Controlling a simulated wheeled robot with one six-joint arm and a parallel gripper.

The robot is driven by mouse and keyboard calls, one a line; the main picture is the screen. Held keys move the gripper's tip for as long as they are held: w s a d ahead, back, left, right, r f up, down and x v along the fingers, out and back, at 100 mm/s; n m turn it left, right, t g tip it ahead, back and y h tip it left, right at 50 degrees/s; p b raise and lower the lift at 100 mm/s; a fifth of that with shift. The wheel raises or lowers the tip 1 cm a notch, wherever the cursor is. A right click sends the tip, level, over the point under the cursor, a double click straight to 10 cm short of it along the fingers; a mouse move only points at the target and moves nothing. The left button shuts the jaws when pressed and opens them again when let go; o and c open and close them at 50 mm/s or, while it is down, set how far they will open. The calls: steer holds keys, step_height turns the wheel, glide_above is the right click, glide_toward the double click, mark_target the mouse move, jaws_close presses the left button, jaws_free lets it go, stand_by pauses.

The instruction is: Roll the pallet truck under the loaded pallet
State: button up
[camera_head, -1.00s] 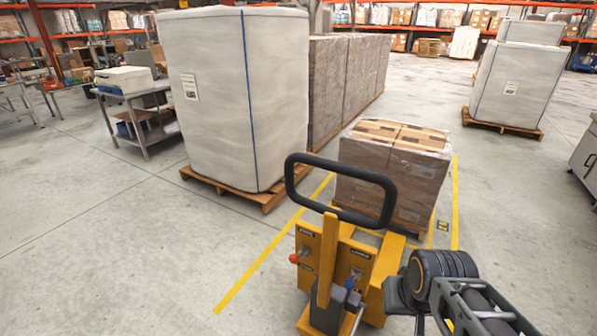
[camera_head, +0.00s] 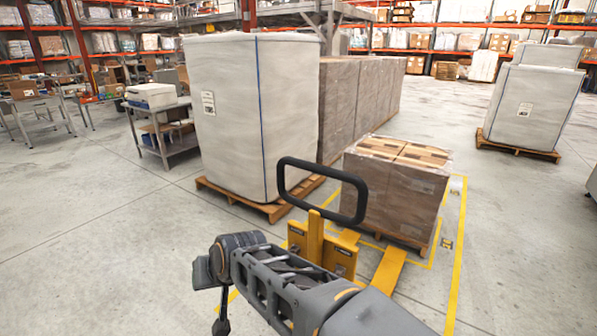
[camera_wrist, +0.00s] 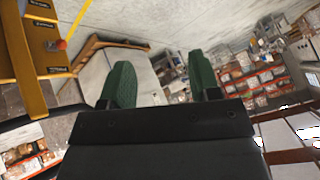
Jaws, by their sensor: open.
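The yellow pallet truck (camera_head: 325,248) stands in front of me with its black loop handle (camera_head: 322,162) upright. One yellow fork (camera_head: 388,271) points toward the loaded pallet, and my arm hides much of the truck's lower body. The loaded pallet (camera_head: 396,189) carries wrapped brown cartons; its wooden base (camera_head: 405,240) shows at the bottom. I cannot tell whether the fork tips reach under it. In the wrist view my gripper (camera_wrist: 163,88) is open and empty, its two green fingers apart. The truck's yellow body (camera_wrist: 22,65) with a red knob shows at that view's left edge. My gripper is not touching the truck.
A tall white wrapped load (camera_head: 285,115) stands on a pallet left of the truck, with more wrapped stacks (camera_head: 365,95) behind. Yellow floor lines (camera_head: 457,250) border the bay. A grey table (camera_head: 165,130) stands at left. Floor is free at left and right.

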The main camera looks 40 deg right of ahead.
steer(key=w+d+r+m+t+h, duration=0.2)
steer(key=w+d+r+m+t, duration=0.3)
steer(key=w+r+m, duration=0.3)
steer(key=w+d+r+m+t+h, duration=0.1)
steer(key=w+d+r+m+h, duration=0.15)
steer(key=d+m, duration=0.2)
steer(key=w+d+r+m+h, duration=0.1)
steer(key=d+m+h, duration=0.2)
steer(key=d+h, duration=0.15)
steer(key=m+g+h+p, duration=0.2)
steer(key=m+g+h, duration=0.7)
steer(key=m, duration=0.5)
glide_toward(317, 170)
steer(key=shift+g+y, duration=0.4)
steer(key=shift+y, duration=0.2)
steer(key=x, duration=0.6)
steer(key=r+x, duration=0.1)
steer(key=x, duration=0.3)
steer(key=shift+w+d+r, duration=0.1)
steer(key=shift+w+d, duration=0.05)
steer(key=shift+w, duration=0.05)
steer(key=shift+w+d, duration=0.2)
steer(key=shift+d, duration=0.45)
steer(key=shift+c, duration=0.4)
